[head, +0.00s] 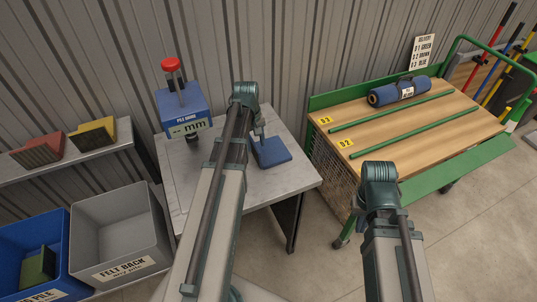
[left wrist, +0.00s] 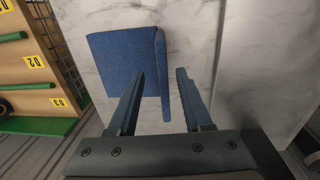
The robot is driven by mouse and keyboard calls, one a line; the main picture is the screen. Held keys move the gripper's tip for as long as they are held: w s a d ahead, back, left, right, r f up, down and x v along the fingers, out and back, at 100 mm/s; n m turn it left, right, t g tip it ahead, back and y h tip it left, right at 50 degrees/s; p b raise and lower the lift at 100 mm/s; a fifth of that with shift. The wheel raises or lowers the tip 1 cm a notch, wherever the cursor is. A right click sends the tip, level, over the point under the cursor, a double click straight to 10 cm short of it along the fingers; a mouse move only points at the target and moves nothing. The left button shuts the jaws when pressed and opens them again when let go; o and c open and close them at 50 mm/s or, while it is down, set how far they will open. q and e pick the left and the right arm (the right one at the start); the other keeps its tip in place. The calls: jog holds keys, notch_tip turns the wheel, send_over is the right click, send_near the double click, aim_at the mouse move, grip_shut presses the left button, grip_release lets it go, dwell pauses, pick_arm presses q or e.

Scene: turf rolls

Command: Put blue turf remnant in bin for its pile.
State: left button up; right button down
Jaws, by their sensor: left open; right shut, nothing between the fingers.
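The blue turf remnant (head: 273,152) lies on the grey table (head: 290,180) to the right of the pile gauge (head: 183,108). In the left wrist view the remnant (left wrist: 112,58) has a flat square part and a narrow raised strip along its right side. My left gripper (head: 261,134) is open above it; its fingers (left wrist: 160,74) appear on either side of the strip. I cannot tell whether they touch it. A blue bin (head: 22,246) and a grey bin (head: 120,232) marked "FELT BACK" stand at lower left. My right arm shows, but its gripper is hidden.
A green piece (head: 36,267) lies in the blue bin. A shelf (head: 85,155) above the bins holds two brush-like blocks. A green-framed cart (head: 430,115) at right carries a blue roll (head: 398,92) and green rods. The gauge display shows dashes and "mm".

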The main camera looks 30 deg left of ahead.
aim_at(256, 153)
pick_arm(q)
notch_tip(256, 153, down, 5)
jog(key=b, duration=0.5)
jog(key=shift+d+f, duration=0.1)
jog(key=shift+f, duration=0.05)
jog(key=shift+c, duration=0.3)
grip_shut()
